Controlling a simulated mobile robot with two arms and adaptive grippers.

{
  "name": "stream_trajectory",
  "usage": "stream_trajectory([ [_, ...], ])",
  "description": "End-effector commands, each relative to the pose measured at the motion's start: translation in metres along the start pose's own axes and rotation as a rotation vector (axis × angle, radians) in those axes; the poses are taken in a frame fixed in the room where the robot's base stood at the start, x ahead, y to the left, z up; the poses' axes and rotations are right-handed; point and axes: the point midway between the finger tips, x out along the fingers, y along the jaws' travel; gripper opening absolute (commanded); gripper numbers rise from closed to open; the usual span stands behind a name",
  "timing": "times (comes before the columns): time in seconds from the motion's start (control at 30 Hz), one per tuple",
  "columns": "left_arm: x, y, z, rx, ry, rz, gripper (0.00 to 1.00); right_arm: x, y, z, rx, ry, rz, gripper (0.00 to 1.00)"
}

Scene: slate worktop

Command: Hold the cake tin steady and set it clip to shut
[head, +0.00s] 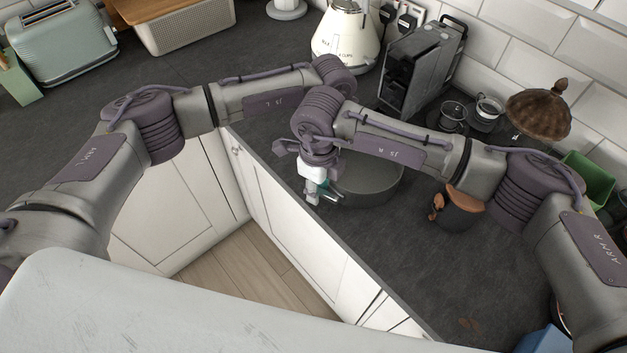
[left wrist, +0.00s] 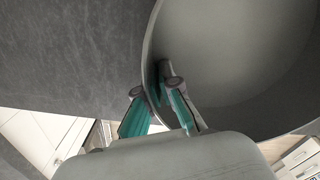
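The cake tin (head: 372,184) is a round grey tin on the worktop near its front edge, partly behind my right arm in the head view. Its wall and inside fill the right of the left wrist view (left wrist: 235,60). My left gripper (left wrist: 158,96) is open, its teal-padded fingers on either side of the tin's wall, with a gap between them. In the head view it is hidden. My right gripper (head: 318,190) points down at the tin's near left rim; its finger gap cannot be made out. I cannot make out the tin's clip.
A coffee machine (head: 422,65), a cream kettle (head: 346,35) and a fluted brown mould (head: 539,108) are behind. The worktop's front edge is close to the tin. The front right worktop is mostly clear.

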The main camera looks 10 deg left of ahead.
Motion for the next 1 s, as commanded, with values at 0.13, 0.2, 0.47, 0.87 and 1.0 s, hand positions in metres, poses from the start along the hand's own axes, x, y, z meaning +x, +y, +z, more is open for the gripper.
stream_trajectory([
  [0.13,0.001,0.001,-0.001,0.002,0.004,0.003,0.0,0.001,-0.003,-0.001,0.005,0.003,-0.005,0.39],
  [0.2,0.001,0.001,-0.001,0.002,0.004,0.003,0.0,0.001,-0.003,-0.001,0.003,0.003,-0.006,0.39],
  [0.47,0.002,0.001,-0.002,0.003,0.005,0.002,0.0,0.001,0.005,-0.003,-0.16,0.003,0.0,0.39],
  [0.87,0.001,0.0,-0.001,0.002,0.004,0.002,0.0,-0.049,0.014,-0.005,-0.398,0.001,0.003,0.39],
  [1.0,0.001,0.0,-0.001,0.002,0.004,0.002,0.0,-0.077,0.014,-0.004,-0.397,0.001,0.003,0.39],
])
